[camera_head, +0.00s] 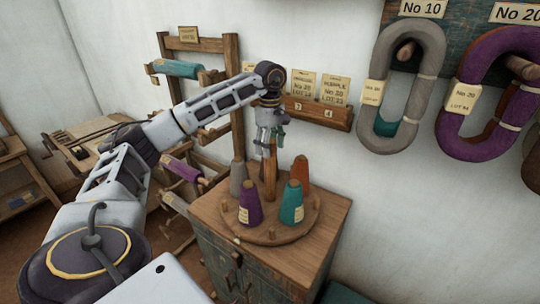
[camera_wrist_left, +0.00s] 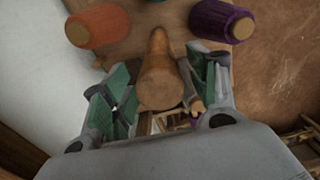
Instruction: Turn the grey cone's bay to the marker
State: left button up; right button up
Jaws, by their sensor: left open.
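The grey cone (camera_head: 238,178) stands at the back left of a round wooden turntable (camera_head: 269,235). A purple cone (camera_head: 250,204), a teal cone (camera_head: 292,203) and an orange cone (camera_head: 301,171) stand around it too. A wooden post (camera_head: 270,178) rises from the middle. My left gripper (camera_head: 269,146) points down at the post's top and is open. In the left wrist view its green-padded fingers (camera_wrist_left: 160,88) are on either side of the post (camera_wrist_left: 160,65). The grey cone is not visible there. A small pale spot (camera_head: 237,240) by the turntable's front-left edge may be the marker. My right gripper is not in view.
The turntable sits on a wooden cabinet (camera_head: 322,236). A wooden frame (camera_head: 238,110) with spools stands behind to the left. A labelled rack (camera_head: 318,113) and hanging yarn hanks (camera_head: 425,90) are on the wall. The cabinet top's right side is clear.

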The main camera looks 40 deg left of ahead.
pick_arm(q)
send_over(270, 174)
jog(key=w+a, duration=0.1)
jog(key=w, duration=0.1)
jog(key=shift+s+a+f, duration=0.1)
jog(key=shift+f, duration=0.95)
jog(key=shift+s+a+f, duration=0.1)
jog(key=shift+f, duration=0.9)
grip_shut()
